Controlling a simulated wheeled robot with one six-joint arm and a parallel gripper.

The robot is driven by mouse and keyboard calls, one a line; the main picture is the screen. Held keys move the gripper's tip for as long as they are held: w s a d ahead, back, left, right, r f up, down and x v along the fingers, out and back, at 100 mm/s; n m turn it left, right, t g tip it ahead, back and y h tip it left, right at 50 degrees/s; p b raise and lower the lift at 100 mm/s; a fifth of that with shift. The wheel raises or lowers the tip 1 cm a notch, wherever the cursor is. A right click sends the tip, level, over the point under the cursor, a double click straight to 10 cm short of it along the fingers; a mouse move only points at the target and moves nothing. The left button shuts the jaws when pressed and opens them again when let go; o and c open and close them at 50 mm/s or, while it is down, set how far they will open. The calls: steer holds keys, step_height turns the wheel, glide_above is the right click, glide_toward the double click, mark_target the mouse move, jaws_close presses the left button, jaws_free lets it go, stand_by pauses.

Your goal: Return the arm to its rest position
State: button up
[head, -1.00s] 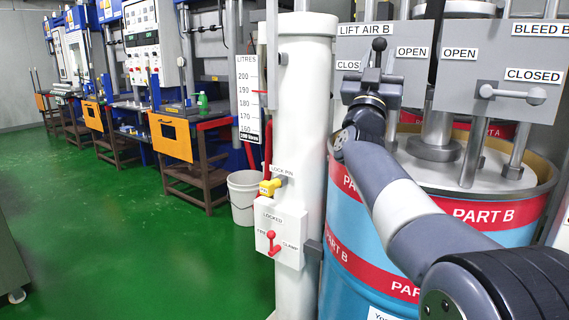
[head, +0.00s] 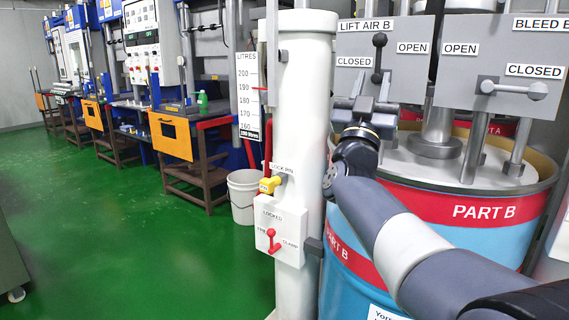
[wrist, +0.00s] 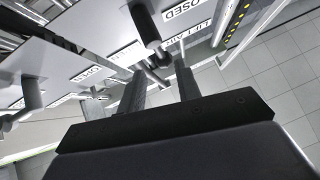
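My gripper (head: 370,103) is in front of the grey LIFT AIR B panel (head: 352,40) in the head view, just below its black lever (head: 379,57). The lever stands upright, ball end up, between the CLOSED and OPEN labels. In the wrist view my gripper's two fingers (wrist: 160,72) are spread apart with nothing held between them. The dark lever (wrist: 146,28) shows beyond the fingertips and appears clear of them. My arm reaches in from the lower right of the head view.
The PART B drum (head: 470,212) stands behind and below my arm. A white column (head: 303,140) with a yellow lock pin (head: 269,185) and a red clamp lever (head: 272,240) is to the left. A white bucket (head: 243,195) stands beyond it. The green floor (head: 130,240) is open at left.

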mark_target(378, 59)
steer(key=p+x, duration=0.1)
steer(key=x, duration=0.7)
steer(key=shift+w+a+f+n+t+y+p, duration=0.15)
steer(key=shift+n+t+y, duration=0.1)
steer(key=shift+n+y, duration=0.65)
steer(key=shift+s+a+n+t+y+p, duration=0.1)
steer(key=shift+n+t+y, duration=0.1)
steer(key=shift+n+y, duration=0.65)
steer(key=shift+w+a+f+n+t+y+p, duration=0.15)
steer(key=shift+n+t+y, duration=0.1)
steer(key=shift+n+y, duration=0.6)
steer(key=shift+r, duration=0.1)
steer(key=shift+s, duration=0.1)
